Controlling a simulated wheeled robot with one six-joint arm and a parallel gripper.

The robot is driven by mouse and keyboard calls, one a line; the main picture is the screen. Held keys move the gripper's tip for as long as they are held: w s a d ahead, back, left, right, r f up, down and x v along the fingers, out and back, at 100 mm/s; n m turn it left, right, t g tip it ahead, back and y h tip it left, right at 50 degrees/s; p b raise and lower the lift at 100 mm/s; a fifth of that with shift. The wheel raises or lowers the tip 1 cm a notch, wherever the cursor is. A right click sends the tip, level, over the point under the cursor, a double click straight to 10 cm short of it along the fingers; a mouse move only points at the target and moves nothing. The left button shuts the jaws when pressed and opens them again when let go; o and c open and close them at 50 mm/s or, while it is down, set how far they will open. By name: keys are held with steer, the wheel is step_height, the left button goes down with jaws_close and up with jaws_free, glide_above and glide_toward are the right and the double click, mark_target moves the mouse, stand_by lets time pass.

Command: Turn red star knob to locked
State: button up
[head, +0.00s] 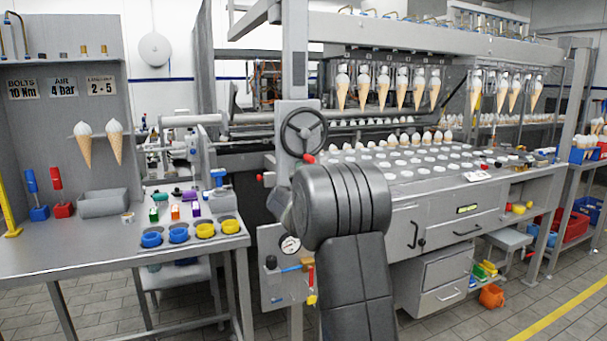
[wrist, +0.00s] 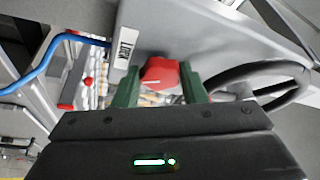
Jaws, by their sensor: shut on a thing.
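The red star knob (wrist: 160,70) sits on a grey panel in the upper middle of the wrist view, with a short white line on its face. My gripper (wrist: 159,74) has its two green fingers on either side of the knob, closed on it. A white label (wrist: 126,42) with dark lettering is on the panel to the left of the knob; its text is hard to read. In the head view a small red part (head: 309,159) shows below the handwheel, and my own arm hides my gripper.
A dark handwheel (wrist: 262,88) is close to the right of my gripper; it also shows in the head view (head: 303,132). A blue hose (wrist: 40,62) runs at the left. A pressure gauge (head: 290,246) is lower on the post.

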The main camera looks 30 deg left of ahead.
steer(key=shift+r+m+g+h+p, duration=0.15)
steer(key=shift+m+g+h+p, duration=0.2)
steer(key=shift+m+p, duration=0.9)
steer(key=shift+r+m+g+h+p, duration=0.15)
steer(key=shift+m+g+h+p, duration=0.2)
steer(key=shift+m+p, duration=0.85)
steer(key=shift+f+m, duration=0.1)
steer(key=shift+m, duration=0.25)
steer(key=o, duration=1)
